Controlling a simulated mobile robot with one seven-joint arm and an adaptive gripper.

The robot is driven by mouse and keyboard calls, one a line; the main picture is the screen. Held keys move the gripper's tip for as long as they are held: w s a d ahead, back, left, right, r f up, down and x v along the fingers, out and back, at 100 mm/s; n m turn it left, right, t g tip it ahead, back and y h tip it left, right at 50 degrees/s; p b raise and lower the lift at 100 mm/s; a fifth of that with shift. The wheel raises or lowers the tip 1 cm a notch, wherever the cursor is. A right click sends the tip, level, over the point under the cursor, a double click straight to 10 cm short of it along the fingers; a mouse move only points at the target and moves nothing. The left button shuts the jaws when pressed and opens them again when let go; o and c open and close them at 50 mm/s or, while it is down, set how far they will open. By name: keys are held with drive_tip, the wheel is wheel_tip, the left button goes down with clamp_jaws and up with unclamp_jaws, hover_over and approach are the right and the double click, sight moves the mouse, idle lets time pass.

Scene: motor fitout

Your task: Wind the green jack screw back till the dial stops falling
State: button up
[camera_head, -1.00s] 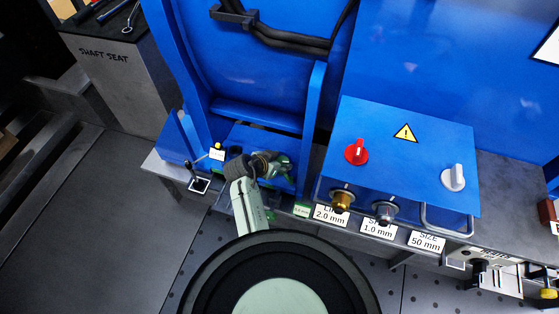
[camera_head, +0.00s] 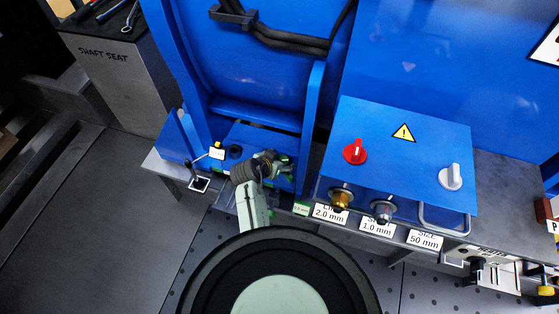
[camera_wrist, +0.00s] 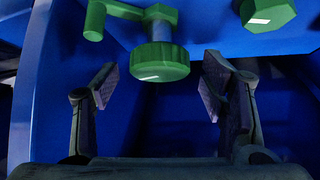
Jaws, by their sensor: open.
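A green screw with a round ribbed head (camera_wrist: 160,62) and a green crank arm at its upper left hangs in the wrist view. I cannot make out a dial face.
A blue box (camera_head: 430,145) with a red knob (camera_head: 355,151), a grey knob (camera_head: 450,177) and labelled fittings stands to the right. Blue uprights (camera_head: 311,125) flank the working spot. A small lever (camera_head: 204,158) stands on the left. The floor at left is clear.

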drive_tip(key=shift+r, duration=0.1)
drive_tip(key=v, duration=1.2)
idle(1.4)
